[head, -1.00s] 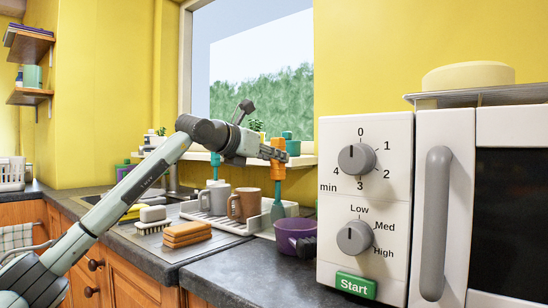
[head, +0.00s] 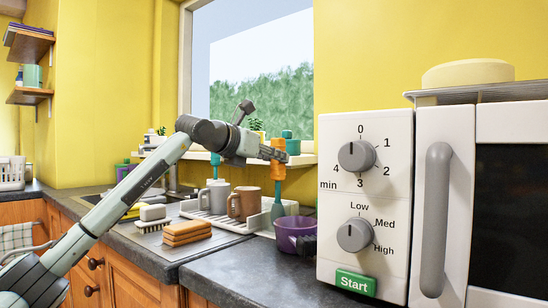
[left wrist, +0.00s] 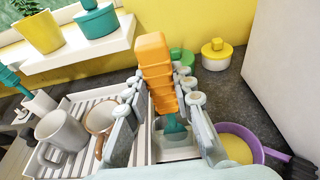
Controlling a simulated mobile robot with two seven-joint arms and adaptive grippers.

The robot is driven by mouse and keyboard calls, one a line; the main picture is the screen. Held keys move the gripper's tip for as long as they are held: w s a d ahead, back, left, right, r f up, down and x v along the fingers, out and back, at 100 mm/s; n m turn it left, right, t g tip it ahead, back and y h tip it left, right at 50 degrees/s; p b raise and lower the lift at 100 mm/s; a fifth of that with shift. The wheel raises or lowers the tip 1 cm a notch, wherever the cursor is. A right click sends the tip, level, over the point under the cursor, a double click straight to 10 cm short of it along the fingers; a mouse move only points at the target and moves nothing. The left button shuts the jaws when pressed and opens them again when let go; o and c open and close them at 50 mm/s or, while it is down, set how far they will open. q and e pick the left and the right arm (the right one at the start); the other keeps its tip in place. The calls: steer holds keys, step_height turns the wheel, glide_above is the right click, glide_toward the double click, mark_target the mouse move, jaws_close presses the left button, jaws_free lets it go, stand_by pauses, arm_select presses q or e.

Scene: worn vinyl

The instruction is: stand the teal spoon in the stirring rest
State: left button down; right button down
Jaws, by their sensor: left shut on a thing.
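The teal spoon has an orange handle (head: 278,158) and a teal lower part (head: 278,203). It hangs roughly upright, handle up. My left gripper (head: 270,153) is shut on the orange handle, which also shows between the fingers in the left wrist view (left wrist: 157,72). The spoon's teal end (left wrist: 174,128) shows low in that view, over or inside a pale grey holder (left wrist: 172,150) that looks like the stirring rest. My fingers hide part of it, and I cannot tell how deep the spoon sits. My right gripper is not in view.
A brown mug (head: 243,204) and a grey mug (head: 214,197) stand on the white drying rack (head: 232,221) to the left. A purple pot (head: 293,232) stands close at the right. The microwave (head: 335,200) is beyond it.

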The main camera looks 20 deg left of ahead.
arm_select(q)
steer(key=shift+f, duration=0.35)
stand_by(0.4)
steer(key=c, duration=1.2)
jaws_free()
steer(key=shift+b, duration=0.3)
steer(key=b+v, duration=0.2)
steer(key=v, duration=0.6)
steer(key=shift+s, duration=0.1)
stand_by(0.5)
steer(key=v, duration=1.2)
steer(key=shift+f, duration=0.15)
